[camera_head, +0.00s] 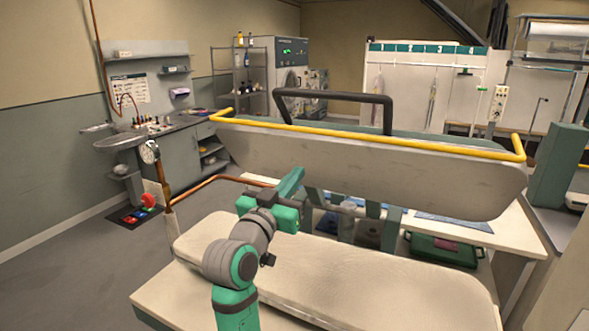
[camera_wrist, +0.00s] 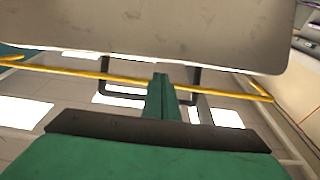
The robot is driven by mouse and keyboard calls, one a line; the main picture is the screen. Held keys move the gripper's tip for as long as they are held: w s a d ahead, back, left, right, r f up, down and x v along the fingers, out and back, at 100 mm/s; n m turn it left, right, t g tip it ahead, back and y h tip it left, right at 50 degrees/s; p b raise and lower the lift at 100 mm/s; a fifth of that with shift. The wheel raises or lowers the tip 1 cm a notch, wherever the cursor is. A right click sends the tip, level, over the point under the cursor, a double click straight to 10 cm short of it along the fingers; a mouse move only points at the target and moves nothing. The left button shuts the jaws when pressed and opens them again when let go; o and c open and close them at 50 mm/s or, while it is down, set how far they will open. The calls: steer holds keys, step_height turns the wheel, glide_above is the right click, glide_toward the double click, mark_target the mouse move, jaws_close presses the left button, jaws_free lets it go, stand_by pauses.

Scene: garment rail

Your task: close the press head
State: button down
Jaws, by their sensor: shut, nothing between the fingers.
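The press head (camera_head: 370,165) is a long pale grey plate, raised and tilted open above the padded lower bed (camera_head: 340,275). A yellow rail (camera_head: 400,142) runs around it, and a black handle (camera_head: 335,97) stands up from its top. In the wrist view the head (camera_wrist: 170,30) fills the upper part, with the yellow rail (camera_wrist: 90,74) and the black handle (camera_wrist: 120,97) beyond it. My gripper (camera_head: 292,180) is shut and empty, in front of the head's lower edge in the head view and above the bed. Its closed fingers also show in the wrist view (camera_wrist: 161,85).
A green box (camera_head: 443,248) sits under the shelf behind. A green cabinet (camera_head: 558,165) is at the right. Open floor (camera_head: 80,260) lies to the left.

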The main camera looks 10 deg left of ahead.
steer(key=shift+s+f, duration=0.2)
steer(key=shift+a, duration=0.2)
steer(key=shift+w, duration=0.15)
stand_by(0.9)
